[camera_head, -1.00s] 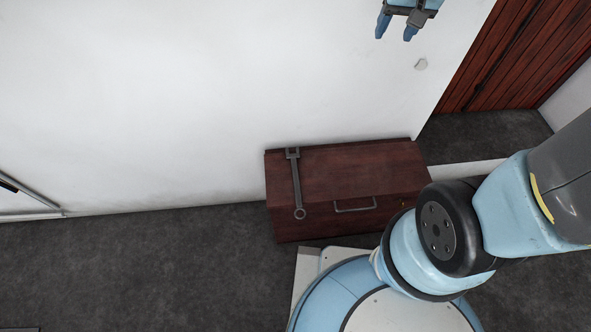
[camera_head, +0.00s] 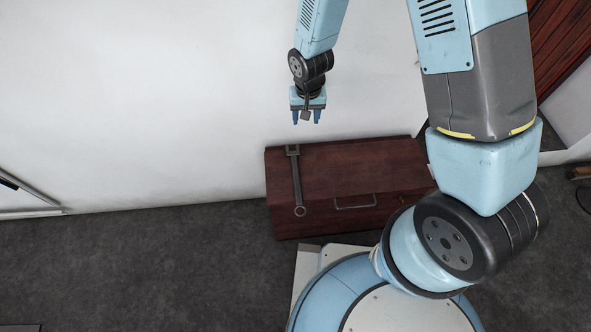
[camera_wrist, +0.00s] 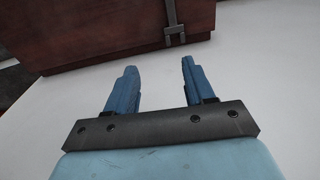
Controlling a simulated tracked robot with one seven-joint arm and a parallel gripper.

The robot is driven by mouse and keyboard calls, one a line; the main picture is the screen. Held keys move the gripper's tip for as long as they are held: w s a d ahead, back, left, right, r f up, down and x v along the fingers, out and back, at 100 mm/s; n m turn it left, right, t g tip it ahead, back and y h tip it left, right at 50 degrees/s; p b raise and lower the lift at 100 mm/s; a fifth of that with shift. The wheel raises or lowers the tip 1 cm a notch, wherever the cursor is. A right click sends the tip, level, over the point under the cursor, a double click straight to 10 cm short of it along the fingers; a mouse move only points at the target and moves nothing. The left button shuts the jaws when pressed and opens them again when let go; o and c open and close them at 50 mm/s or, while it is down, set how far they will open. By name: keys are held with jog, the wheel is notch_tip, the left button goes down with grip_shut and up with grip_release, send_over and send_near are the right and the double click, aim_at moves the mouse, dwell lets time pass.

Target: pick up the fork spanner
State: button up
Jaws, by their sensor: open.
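The fork spanner (camera_head: 297,180) is a long grey metal tool with a squared open fork at one end and a ring at the other. It lies across the left part of a dark red wooden chest (camera_head: 355,168), its fork end toward the wall and its ring end at the chest's front. My gripper (camera_head: 306,118) is open and empty, above the chest's back edge and apart from the spanner. In the wrist view, my open fingers (camera_wrist: 158,83) point toward the chest, with the spanner's fork end (camera_wrist: 175,35) beyond them, slightly right; the rest of it runs out of frame.
A white wall (camera_head: 150,90) rises right behind the chest. The chest has a metal handle (camera_head: 355,203) on its front. Dark floor (camera_head: 130,265) is open to the left. A red plank door (camera_head: 568,50) stands at the upper right.

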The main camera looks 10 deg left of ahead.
jog(key=s+a+f, duration=0.2)
jog(key=s+f, duration=0.2)
jog(key=f, duration=0.4)
send_over(295, 169)
jog(key=shift+g, duration=0.3)
jog(key=f, duration=0.8)
jog(key=shift+w+d+f, duration=0.15)
jog(key=shift+d+f, duration=0.1)
jog(key=shift+f, duration=0.1)
jog(key=shift+s+a+f, duration=0.1)
jog(key=shift+f, duration=1.25)
jog(key=shift+s+a+f, duration=0.1)
jog(key=shift+f, duration=1.2)
jog(key=shift+c, duration=0.4)
grip_shut()
